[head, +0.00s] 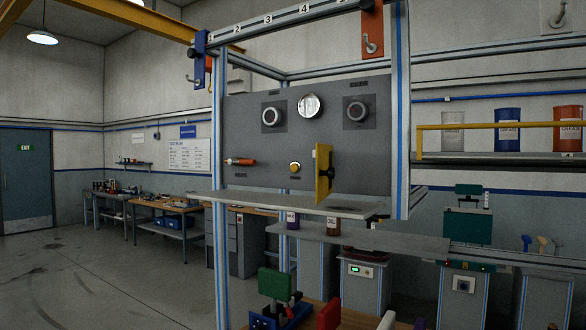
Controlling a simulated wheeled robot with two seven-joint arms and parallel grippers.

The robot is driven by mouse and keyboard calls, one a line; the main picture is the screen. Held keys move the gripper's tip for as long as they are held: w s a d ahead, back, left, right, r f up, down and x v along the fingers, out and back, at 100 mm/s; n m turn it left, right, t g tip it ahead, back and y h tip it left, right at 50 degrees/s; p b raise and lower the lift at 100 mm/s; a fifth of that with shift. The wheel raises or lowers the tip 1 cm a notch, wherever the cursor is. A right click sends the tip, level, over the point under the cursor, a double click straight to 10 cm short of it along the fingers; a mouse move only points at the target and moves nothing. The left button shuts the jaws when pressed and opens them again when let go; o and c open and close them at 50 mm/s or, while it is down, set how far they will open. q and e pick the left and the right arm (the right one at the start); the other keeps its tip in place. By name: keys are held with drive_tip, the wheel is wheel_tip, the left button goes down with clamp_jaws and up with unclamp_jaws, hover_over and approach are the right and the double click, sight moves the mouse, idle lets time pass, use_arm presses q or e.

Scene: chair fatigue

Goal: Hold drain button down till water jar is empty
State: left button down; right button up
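A grey upright panel (250,140) hangs in an aluminium frame. A small round yellow-orange button (295,168) sits low on the panel, with a label too small to read; it may be the drain button. A yellow plate with a dark handle (323,174) stands out from the panel just right of it. I cannot pick out a water jar for certain. Two small labelled containers, one purple (292,219) and one brown (333,226), show below the panel's shelf, partly hidden. Neither gripper shows in the head view.
A light shelf (290,204) juts out below the panel, and a frame post (400,120) stands to its right. Open floor (100,270) lies at the left. Drums (508,130) stand on a right-hand shelf.

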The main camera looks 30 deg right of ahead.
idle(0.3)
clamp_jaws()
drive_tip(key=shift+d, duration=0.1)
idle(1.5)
